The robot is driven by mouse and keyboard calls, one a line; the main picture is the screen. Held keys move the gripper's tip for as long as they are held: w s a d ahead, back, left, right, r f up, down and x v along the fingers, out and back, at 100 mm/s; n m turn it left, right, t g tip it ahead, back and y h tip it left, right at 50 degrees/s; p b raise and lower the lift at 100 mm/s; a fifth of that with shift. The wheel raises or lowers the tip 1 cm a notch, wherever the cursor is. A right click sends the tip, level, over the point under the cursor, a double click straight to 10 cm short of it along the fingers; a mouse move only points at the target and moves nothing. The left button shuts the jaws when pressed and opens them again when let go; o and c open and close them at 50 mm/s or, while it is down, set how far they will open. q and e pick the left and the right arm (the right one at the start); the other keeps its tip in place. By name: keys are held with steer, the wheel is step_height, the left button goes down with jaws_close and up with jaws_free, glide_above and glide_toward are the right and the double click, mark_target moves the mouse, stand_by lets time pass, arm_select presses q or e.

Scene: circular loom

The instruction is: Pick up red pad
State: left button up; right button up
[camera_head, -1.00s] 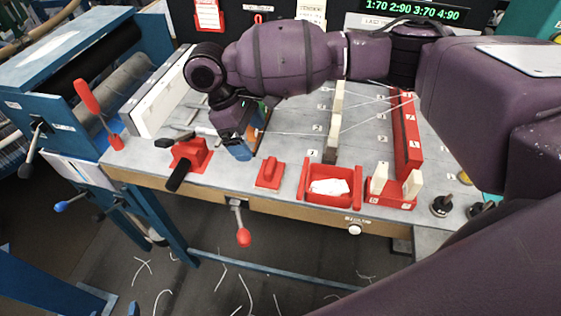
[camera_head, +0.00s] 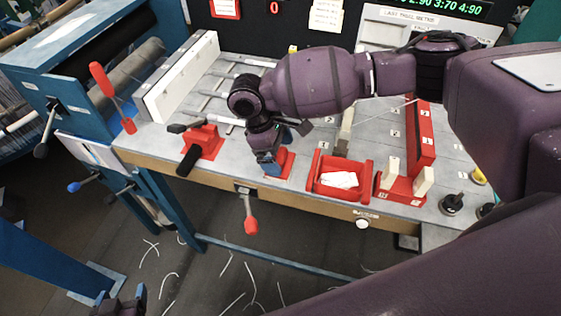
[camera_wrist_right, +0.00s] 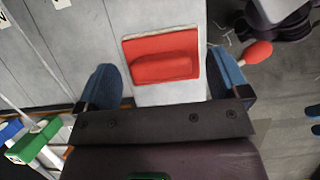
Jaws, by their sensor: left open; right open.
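The red pad (camera_head: 287,161) lies on the grey bench top near its front edge, left of the red tray, partly hidden by my right gripper in the head view. In the right wrist view the red pad (camera_wrist_right: 162,57) shows as a flat square with a raised bar across it. My right gripper (camera_head: 275,163) points down at the pad. Its blue fingers are open, one to each side of the pad, in the wrist view (camera_wrist_right: 163,72); contact cannot be told. My left gripper (camera_head: 128,302) is open, low at the bottom left, away from the bench.
A red tray (camera_head: 324,187) with white material stands right of the pad, and a red block with pale posts (camera_head: 400,187) beyond it. A red clamp with a black handle (camera_head: 203,143) is to the left. A red-knobbed lever (camera_head: 250,222) hangs below the bench edge.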

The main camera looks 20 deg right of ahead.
mark_target(280, 154)
steer(key=shift+s+d+f, duration=0.15)
steer(key=shift+f, duration=0.4)
steer(key=c, duration=1)
steer(key=shift+r, duration=0.1)
step_height(280, 154, up, 20)
steer(key=shift+f+p, duration=0.1)
steer(key=shift+p, duration=0.2)
